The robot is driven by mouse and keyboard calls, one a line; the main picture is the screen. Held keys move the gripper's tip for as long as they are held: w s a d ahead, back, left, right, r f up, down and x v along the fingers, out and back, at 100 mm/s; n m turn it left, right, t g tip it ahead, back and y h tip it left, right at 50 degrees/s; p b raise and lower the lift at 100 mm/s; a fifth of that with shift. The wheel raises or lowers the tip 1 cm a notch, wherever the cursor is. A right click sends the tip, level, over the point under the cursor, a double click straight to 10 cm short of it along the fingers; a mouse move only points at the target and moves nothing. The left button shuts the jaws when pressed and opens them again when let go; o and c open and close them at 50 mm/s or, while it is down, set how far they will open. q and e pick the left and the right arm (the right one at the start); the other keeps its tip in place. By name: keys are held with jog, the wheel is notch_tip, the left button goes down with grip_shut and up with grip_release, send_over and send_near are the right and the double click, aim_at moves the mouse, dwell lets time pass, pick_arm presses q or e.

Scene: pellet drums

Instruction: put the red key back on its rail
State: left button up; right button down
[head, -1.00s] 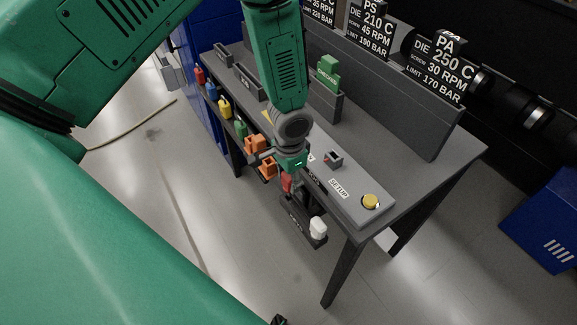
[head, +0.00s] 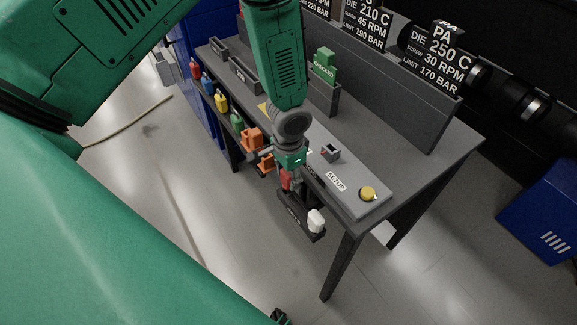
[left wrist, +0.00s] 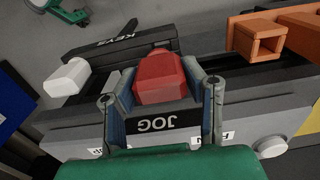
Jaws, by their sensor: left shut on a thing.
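My left gripper (head: 288,172) is at the front edge of the table, shut on the red key (head: 286,181). In the left wrist view the red key (left wrist: 160,80) sits between the two fingers, above a black plate lettered JOG (left wrist: 150,123). The dark rail lettered KEYS (left wrist: 118,44) runs just beyond the key; in the head view the rail (head: 292,212) hangs low off the table front. A white key (head: 316,220) is at the rail's near end. I cannot tell whether the red key touches the rail.
A grey panel with a SETUP label (head: 336,181) and a yellow button (head: 368,194) lies along the table edge. Orange blocks (head: 252,139) and several coloured tags (head: 221,102) line the front further left. A blue box (head: 545,215) stands on the floor at right.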

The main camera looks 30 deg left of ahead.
aim_at(288, 183)
pick_arm(q)
jog(key=shift+f+b, duration=1)
jog(key=shift+f, duration=0.65)
jog(key=o, duration=1.3)
jog(key=shift+o, duration=0.2)
jog(key=shift+r, duration=0.25)
notch_tip(288, 183, up, 11)
jog(key=shift+r, duration=0.2)
